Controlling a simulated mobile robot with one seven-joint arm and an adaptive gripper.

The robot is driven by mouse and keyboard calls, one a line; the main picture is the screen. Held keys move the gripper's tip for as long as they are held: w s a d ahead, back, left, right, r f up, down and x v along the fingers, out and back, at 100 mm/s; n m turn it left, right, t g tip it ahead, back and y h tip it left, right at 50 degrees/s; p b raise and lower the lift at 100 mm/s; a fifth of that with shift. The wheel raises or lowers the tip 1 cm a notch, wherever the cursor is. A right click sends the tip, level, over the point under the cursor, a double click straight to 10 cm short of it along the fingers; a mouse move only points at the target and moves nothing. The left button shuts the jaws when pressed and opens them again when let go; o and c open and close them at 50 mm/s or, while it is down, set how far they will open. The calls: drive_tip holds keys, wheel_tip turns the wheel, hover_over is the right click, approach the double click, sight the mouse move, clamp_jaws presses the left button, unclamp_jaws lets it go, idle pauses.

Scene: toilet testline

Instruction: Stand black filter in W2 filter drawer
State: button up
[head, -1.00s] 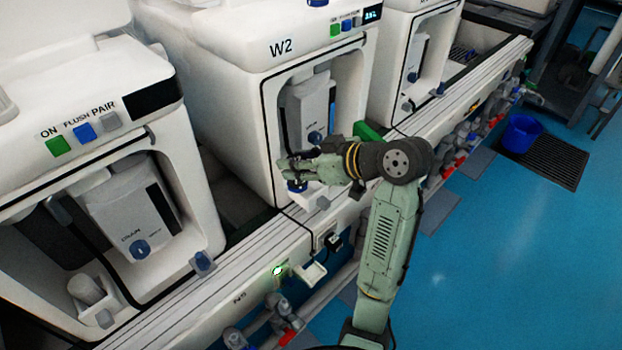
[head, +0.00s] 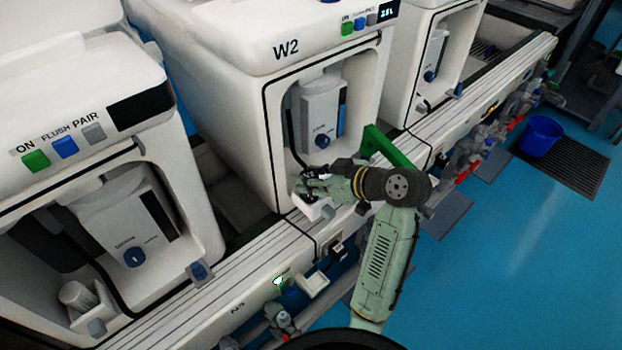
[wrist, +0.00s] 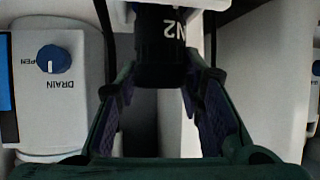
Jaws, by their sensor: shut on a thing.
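The black filter (wrist: 161,38) is a dark cylinder with white lettering on its side. It sits between the fingertips of my gripper (wrist: 160,78) in the wrist view, and the fingers are shut on it. In the head view my gripper (head: 306,185) is at the low front of machine W2 (head: 263,90). A small white part, seemingly the W2 filter drawer (head: 318,210), shows just below my gripper. I cannot tell whether the filter touches it. A white surface (wrist: 205,5) meets the filter's upper edge in the wrist view.
A green bar (head: 388,148) stands to the right of my gripper. A blue DRAIN knob (wrist: 54,58) is on the left in the wrist view. Neighbouring machine (head: 80,150) is to the left. Blue floor (head: 490,260) is open at the right.

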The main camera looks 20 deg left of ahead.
drive_tip(key=shift+f, duration=0.55)
drive_tip(key=shift+f, duration=0.1)
drive_tip(key=o, duration=1.2)
drive_tip(key=shift+d+r, duration=0.1)
drive_tip(key=shift+r, duration=0.15)
drive_tip(key=v, duration=1.1)
drive_tip(key=shift+s+d+r+b, duration=0.1)
drive_tip(key=shift+s+d+b, duration=0.05)
drive_tip(key=shift+d+b, duration=0.2)
